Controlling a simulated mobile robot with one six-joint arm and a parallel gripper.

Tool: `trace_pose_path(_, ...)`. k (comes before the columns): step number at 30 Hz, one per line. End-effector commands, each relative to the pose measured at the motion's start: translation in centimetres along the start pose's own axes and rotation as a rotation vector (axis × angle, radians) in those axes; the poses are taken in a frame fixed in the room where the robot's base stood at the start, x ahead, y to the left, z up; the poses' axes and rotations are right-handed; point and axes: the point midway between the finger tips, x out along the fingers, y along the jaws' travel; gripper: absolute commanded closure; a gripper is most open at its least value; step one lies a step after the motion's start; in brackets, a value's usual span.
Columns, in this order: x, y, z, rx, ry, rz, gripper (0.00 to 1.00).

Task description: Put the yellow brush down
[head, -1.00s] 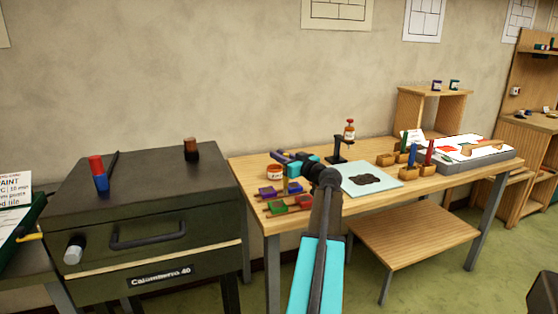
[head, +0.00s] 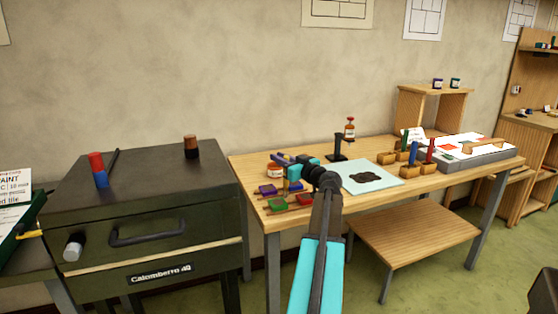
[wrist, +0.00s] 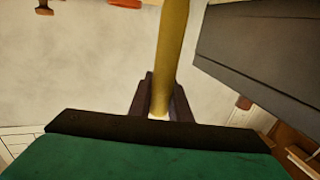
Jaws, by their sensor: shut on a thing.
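My gripper (head: 282,158) is at the left end of the wooden table, above the small coloured blocks. In the wrist view its dark fingers (wrist: 161,98) are shut on the yellow brush (wrist: 172,50). The brush's plain yellow handle runs from between the fingers up to the top edge of that view. Its far end is out of frame there. In the head view only a small yellowish part shows below my gripper, too small to tell its tip or whether it touches anything.
Purple (head: 267,190), green (head: 278,205) and red (head: 305,199) blocks lie on the table's left end. A jar (head: 273,170) stands beside them. A pale sheet with a dark patch (head: 392,178) lies to the right. A dark kiln (head: 140,190) stands at the left.

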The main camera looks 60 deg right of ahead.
Motion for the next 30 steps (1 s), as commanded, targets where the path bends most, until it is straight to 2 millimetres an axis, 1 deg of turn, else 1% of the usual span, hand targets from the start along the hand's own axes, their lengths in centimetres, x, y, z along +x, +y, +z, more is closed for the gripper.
trace_pose_path(22, 0.0, -0.01, 0.64, 0.0, 0.0, 0.0, 1.0)
trace_pose_path(23, 0.0, -0.01, 0.66, 0.0, 0.0, 0.0, 0.81)
trace_pose_path(24, 0.0, -0.01, 0.66, 0.0, 0.0, 0.0, 0.74)
trace_pose_path(26, 0.01, -0.01, 0.66, 0.0, 0.0, 0.0, 0.64)
trace_pose_path(30, 0.01, -0.02, 0.66, 0.0, 0.0, 0.0, 0.64)
